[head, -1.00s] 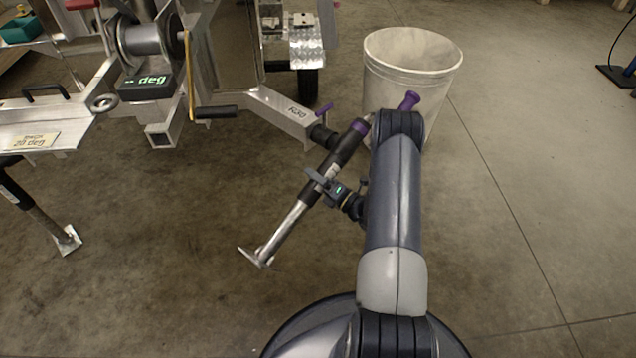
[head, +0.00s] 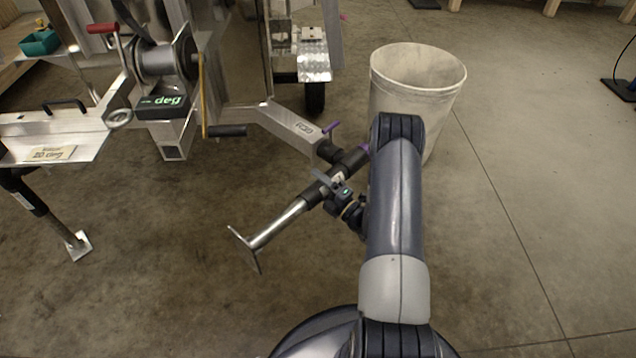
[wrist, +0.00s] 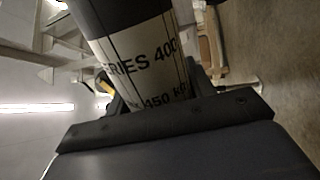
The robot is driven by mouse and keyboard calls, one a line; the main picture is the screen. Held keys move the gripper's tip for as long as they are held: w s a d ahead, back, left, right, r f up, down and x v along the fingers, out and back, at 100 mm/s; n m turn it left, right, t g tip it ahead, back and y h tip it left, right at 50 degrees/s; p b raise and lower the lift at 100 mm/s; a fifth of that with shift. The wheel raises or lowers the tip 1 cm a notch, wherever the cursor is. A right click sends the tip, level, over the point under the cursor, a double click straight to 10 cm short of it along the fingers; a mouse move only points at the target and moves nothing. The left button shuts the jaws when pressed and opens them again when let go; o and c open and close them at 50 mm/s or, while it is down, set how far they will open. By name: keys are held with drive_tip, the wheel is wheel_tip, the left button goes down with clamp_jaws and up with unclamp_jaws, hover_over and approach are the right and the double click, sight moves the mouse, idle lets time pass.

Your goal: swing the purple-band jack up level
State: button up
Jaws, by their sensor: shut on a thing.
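The purple-band jack (head: 278,226) is tilted, with its foot plate (head: 244,249) at the lower left and its upper end at the upper right, by the trailer's arm. Its purple band (head: 365,148) shows only partly; my arm hides the top end. My gripper (head: 329,187) is shut around the jack's dark tube near the middle. In the wrist view the jack's tube (wrist: 145,65), with a printed label, fills the space between the fingers. A small purple handle (head: 331,127) stands on the trailer arm's end near the jack's mount (head: 330,152).
A white bucket (head: 415,80) stands just behind my arm, close to the jack's hidden top. The aluminium trailer (head: 285,125) with its winch (head: 165,62) is at the upper left. Another jack (head: 45,215) stands at far left. The floor at lower left is clear.

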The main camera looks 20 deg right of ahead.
drive_tip(key=shift+r, duration=0.2)
drive_tip(key=o, duration=1.4)
drive_tip(key=shift+c, duration=0.2)
drive_tip(key=shift+f, duration=0.1)
drive_tip(key=p+v, duration=0.1)
drive_tip(key=v, duration=0.9)
drive_tip(key=shift+s+d+p, duration=0.15)
drive_tip(key=shift+s+p, duration=0.25)
drive_tip(key=shift+f, duration=0.1)
drive_tip(key=b+x, duration=0.2)
drive_tip(key=x, duration=0.9)
drive_tip(key=shift+d+f, duration=0.1)
drive_tip(key=shift+f, duration=0.05)
drive_tip(key=shift+s, duration=0.1)
